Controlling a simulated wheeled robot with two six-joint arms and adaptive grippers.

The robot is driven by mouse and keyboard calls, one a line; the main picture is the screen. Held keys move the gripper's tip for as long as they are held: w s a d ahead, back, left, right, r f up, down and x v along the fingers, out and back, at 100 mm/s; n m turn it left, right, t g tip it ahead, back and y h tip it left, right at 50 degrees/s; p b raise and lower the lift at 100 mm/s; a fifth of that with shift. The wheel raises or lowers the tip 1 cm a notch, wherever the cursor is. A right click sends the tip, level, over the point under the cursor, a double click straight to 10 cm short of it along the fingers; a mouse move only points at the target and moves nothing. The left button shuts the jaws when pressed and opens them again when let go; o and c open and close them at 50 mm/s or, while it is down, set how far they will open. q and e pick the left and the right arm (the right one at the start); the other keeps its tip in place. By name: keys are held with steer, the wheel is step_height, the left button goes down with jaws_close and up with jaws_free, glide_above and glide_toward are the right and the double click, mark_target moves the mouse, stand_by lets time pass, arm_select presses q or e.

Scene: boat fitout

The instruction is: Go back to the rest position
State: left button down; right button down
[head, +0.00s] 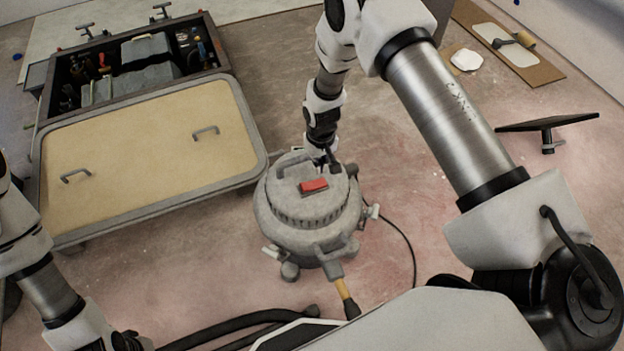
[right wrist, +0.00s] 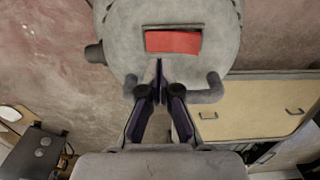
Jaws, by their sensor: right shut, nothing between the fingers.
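My right gripper (head: 328,160) points down over the top of a grey round shop vacuum (head: 305,212). Its fingers are together with nothing between them. A red switch (head: 313,186) sits on the vacuum's lid, just in front of the fingertips in the head view. In the right wrist view, the shut fingers (right wrist: 159,68) end just below the red switch (right wrist: 172,42), over the grey lid; whether they touch it I cannot tell. Part of my left arm shows at the left edge of the head view, but its gripper is out of view.
A tan-topped cart (head: 150,150) with two handles stands left, with an open tool bin (head: 135,70) behind it. A black cable (head: 408,240) and hose (head: 235,325) lie near the vacuum. A dark panel on a stand (head: 547,123) and a board (head: 508,42) are at right.

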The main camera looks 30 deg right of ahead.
arm_select(q)
steer(key=shift+r, duration=0.45)
arm_select(e)
steer(key=shift+r, duration=0.6)
